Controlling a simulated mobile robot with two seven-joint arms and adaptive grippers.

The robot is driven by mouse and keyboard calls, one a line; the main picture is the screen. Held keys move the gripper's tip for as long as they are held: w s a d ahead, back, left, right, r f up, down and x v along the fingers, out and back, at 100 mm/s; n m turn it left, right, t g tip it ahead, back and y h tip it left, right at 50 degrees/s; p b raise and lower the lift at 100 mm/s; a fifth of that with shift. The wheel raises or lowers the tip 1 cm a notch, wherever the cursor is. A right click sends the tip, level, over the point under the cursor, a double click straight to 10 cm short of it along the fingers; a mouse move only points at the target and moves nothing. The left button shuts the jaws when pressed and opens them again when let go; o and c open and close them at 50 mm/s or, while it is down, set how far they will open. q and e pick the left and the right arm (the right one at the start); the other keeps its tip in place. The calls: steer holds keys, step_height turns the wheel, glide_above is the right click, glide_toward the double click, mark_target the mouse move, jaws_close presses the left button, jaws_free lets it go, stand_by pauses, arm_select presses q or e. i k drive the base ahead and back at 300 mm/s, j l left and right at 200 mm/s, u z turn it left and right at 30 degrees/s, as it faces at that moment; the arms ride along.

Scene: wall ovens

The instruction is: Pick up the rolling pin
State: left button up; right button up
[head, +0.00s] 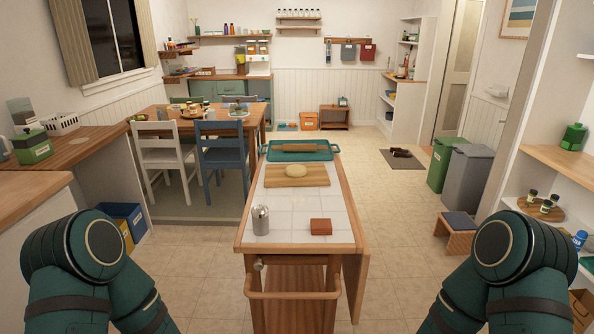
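The wooden rolling pin (299,148) lies crosswise in a teal tray (273,157) at the far end of the white-tiled island cart (328,217). Its light handles point left and right. Both of my dark green arms show at the lower left and lower right of the head view, apart from the cart. Neither of my grippers is in view.
On the cart, a wooden board with dough (296,170) lies nearer than the tray. A metal canister (260,220) and a reddish-brown block (321,227) stand near the front. Chairs (222,155) are at left, bins (467,178) and a stool (457,231) at right. Floor right of the cart is clear.

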mark_target(285, 147)
steer(key=i+j+u, duration=0.35)
steer(key=j, duration=0.2)
steer(key=i+j+u, duration=0.55)
steer(key=i+j, duration=0.25)
steer(key=i+j+u, duration=0.15)
steer(key=i+j, duration=0.15)
steer(key=i, duration=0.35)
steer(key=i+z, duration=0.45)
steer(key=i, duration=0.15)
steer(key=i+j+z, duration=0.15)
steer(key=i+z, duration=0.3)
steer(key=i, duration=0.15)
steer(key=i+z, duration=0.35)
steer(key=i+j+z, duration=0.2)
steer(key=z, duration=0.2)
steer(key=i+j+z, duration=0.35)
steer(key=l, duration=0.1)
